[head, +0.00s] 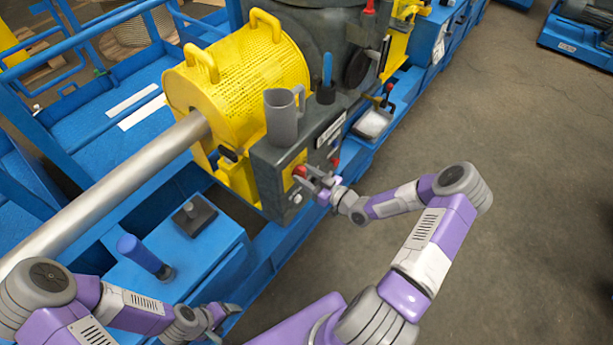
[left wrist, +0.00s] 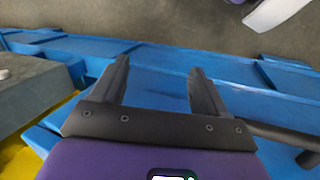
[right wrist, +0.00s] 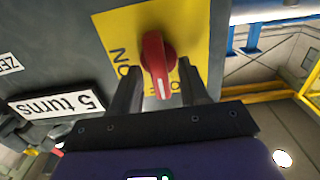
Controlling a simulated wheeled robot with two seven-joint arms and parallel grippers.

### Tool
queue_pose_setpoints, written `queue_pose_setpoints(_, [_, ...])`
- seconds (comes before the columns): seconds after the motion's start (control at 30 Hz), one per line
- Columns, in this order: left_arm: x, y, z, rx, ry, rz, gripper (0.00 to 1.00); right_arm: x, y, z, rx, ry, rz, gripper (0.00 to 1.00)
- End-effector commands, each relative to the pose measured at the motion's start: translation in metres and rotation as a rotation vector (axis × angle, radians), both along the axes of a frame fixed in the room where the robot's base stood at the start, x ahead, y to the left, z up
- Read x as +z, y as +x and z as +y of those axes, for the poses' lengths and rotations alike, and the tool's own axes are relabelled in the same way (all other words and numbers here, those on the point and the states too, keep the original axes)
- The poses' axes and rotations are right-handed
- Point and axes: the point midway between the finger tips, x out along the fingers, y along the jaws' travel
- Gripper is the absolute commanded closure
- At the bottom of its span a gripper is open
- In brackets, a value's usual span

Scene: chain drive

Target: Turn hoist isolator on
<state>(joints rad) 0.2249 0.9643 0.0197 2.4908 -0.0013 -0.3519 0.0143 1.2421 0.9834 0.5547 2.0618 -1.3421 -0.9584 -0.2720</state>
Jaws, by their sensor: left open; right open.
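The hoist isolator is a red rotary knob (right wrist: 157,60) on a yellow plate (right wrist: 120,28) in the right wrist view. Its white pointer mark faces down in that picture, between an upside-down "ON" on the left and a partly hidden label on the right. In the head view the red knob (head: 300,171) sits low on the grey housing. My right gripper (head: 314,183) is open at this panel. Its fingers (right wrist: 158,68) stand on either side of the knob, with gaps visible. My left gripper (head: 226,314) is open and empty, low over the blue frame (left wrist: 150,65).
A "5 turns" label (right wrist: 58,104) is beside the yellow plate. A grey jug (head: 283,120) stands on the housing beside the yellow perforated guard (head: 245,70). A blue-handled tool (head: 143,252) stands on the blue frame.

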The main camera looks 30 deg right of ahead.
Motion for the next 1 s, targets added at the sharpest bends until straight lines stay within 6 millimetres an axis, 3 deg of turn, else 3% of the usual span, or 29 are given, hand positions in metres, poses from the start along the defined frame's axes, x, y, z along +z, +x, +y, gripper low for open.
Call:
queue_pose_setpoints(0.17, [0.0002,0.0000,0.0000,0.000,0.000,0.000,0.26,0.0000,-0.0001,0.0000,0.000,0.000,0.000,0.58])
queue_pose_setpoints(0.43, [0.0001,0.0000,-0.0001,0.000,0.000,0.000,0.26,-0.0001,-0.0003,-0.0001,0.000,0.000,0.000,1.00])
queue_pose_setpoints(1.0, [0.0001,0.0000,-0.0001,0.000,0.000,0.000,0.26,0.0002,0.0005,-0.0009,0.000,0.109,0.044,1.00])
